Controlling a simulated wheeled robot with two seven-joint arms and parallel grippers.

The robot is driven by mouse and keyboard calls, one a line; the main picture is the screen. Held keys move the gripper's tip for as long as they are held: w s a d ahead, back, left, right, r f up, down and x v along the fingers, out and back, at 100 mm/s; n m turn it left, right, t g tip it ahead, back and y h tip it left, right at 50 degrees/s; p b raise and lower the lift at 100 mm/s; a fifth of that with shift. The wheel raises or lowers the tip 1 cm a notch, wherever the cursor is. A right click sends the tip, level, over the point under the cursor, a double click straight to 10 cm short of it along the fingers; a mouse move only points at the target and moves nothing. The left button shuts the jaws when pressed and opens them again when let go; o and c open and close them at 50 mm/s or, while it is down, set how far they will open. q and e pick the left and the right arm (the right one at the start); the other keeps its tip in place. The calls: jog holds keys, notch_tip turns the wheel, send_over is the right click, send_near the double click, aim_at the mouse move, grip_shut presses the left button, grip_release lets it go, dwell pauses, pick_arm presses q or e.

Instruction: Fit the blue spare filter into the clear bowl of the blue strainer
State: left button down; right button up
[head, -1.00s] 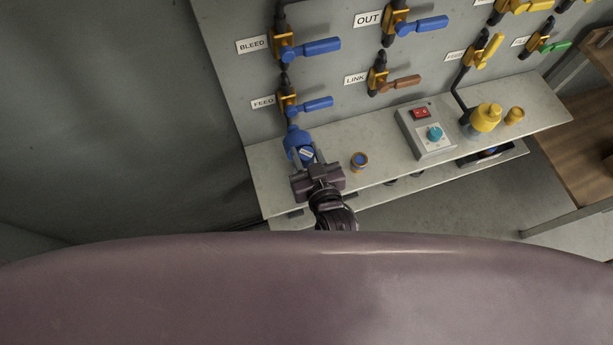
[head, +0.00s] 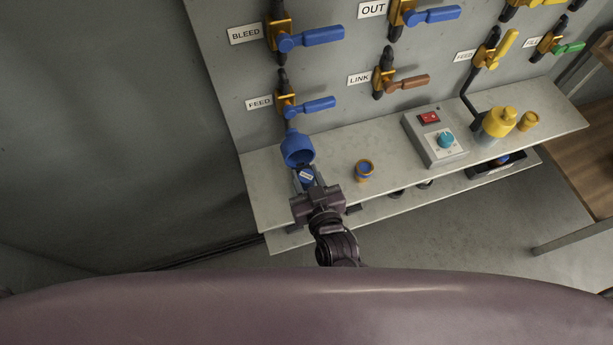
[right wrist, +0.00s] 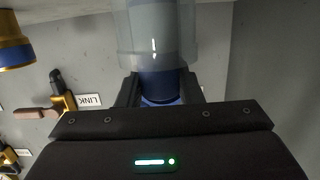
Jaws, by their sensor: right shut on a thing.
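My right gripper (head: 308,180) is shut on a blue filter (head: 306,175) with a white label. In the right wrist view, its fingers (right wrist: 160,90) flank the dark blue filter (right wrist: 163,85). The clear bowl (right wrist: 157,35) overlaps the filter's end there; the filter looks lined up with its mouth, but how deep it sits I cannot tell. My left gripper is not in view.
An orange-rimmed blue round piece (head: 364,171) stands on the bench (head: 395,155) to the right. Further right are a grey switch box (head: 434,138) and a yellow strainer (head: 501,121). The FEED valve's blue handle (head: 315,106) juts out above the blue cap.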

jog(key=shift+f, duration=0.2)
jog(key=o, duration=0.9)
jog(key=shift+o, duration=0.2)
jog(key=shift+r, duration=0.15)
